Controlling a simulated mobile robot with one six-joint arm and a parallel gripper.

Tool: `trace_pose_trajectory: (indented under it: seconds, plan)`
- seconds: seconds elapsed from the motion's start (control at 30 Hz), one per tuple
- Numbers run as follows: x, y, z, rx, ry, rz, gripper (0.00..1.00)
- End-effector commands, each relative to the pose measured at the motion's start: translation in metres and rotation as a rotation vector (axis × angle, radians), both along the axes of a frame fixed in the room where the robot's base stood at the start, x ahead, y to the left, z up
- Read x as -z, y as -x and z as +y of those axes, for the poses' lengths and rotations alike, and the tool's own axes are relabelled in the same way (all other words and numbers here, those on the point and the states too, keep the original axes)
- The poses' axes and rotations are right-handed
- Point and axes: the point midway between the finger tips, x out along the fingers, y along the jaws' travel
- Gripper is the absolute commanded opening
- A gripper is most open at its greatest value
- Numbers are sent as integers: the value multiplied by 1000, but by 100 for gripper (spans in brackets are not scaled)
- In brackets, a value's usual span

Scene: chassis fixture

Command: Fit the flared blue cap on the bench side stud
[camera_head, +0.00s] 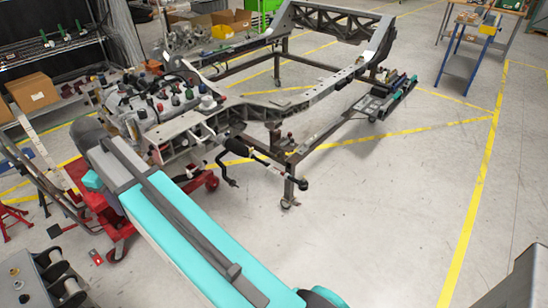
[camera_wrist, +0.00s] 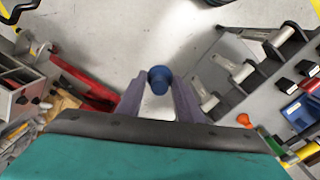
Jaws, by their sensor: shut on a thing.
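In the wrist view my gripper (camera_wrist: 159,88) is shut on a flared blue cap (camera_wrist: 159,78), held between the two grey-purple fingertips. Pale floor shows beyond the cap, and it touches nothing else that I can see. In the head view the gripper and held cap cannot be made out. The chassis fixture (camera_head: 290,97) stands at the centre and left of the head view, with several small coloured caps and studs on its near-left part. I cannot tell which one is the bench side stud.
A red wheeled stand (camera_head: 115,225) is by the fixture's near-left end. A shelf with a cardboard box (camera_head: 33,92) stands far left. A blue-legged bench (camera_head: 463,66) is far right. Clear floor lies at right. Coloured bins (camera_wrist: 300,112) show in the wrist view.

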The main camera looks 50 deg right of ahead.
Motion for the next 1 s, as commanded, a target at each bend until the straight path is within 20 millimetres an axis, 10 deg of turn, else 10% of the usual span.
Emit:
trace_pose_trajectory:
  seconds: [0.67, 1.0]
  plan:
    - [1, -1, -24, 40, 0, 0, 2]
    - [9, -6, -99, 189, 0, 1, 2]
